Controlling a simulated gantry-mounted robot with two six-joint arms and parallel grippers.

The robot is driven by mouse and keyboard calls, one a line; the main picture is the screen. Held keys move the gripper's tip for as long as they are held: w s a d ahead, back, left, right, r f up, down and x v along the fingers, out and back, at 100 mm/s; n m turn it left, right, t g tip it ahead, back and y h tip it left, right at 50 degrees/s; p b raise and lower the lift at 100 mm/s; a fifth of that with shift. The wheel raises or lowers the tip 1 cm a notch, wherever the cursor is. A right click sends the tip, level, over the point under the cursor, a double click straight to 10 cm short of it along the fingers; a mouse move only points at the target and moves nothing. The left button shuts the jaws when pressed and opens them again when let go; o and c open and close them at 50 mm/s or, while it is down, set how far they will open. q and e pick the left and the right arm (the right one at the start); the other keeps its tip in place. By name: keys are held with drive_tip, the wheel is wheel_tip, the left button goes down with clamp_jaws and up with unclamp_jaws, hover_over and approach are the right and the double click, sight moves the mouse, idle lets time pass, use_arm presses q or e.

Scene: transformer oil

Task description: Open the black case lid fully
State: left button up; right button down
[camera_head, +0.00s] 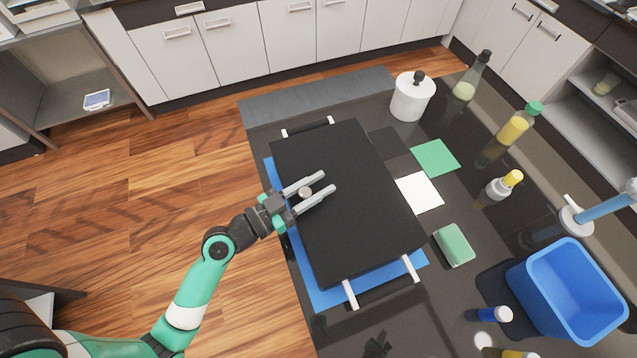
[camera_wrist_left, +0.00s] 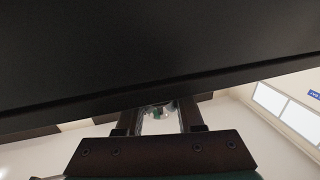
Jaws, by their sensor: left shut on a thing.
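The black case (camera_head: 350,220) lies on a blue mat (camera_head: 325,298) on the dark counter, with pale handles at its far and near ends. Its lid looks flat and shut in the head view. In the left wrist view the black lid (camera_wrist_left: 150,50) fills the upper part, with its edge just beyond the fingers. My left gripper (camera_head: 318,190) reaches over the lid's left edge. Its two fingers lie on either side of a small round grey knob (camera_head: 305,193) and are shut on it; the contact itself is hard to see. My right gripper is not in view.
Right of the case are a white sheet (camera_head: 420,192), a green sheet (camera_head: 435,157) and a green sponge (camera_head: 454,245). A white pot (camera_head: 411,97) stands behind. Bottles and a blue bin (camera_head: 570,290) stand further right. Open floor lies left.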

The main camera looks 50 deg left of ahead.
use_arm(q)
clamp_jaws()
idle(1.0)
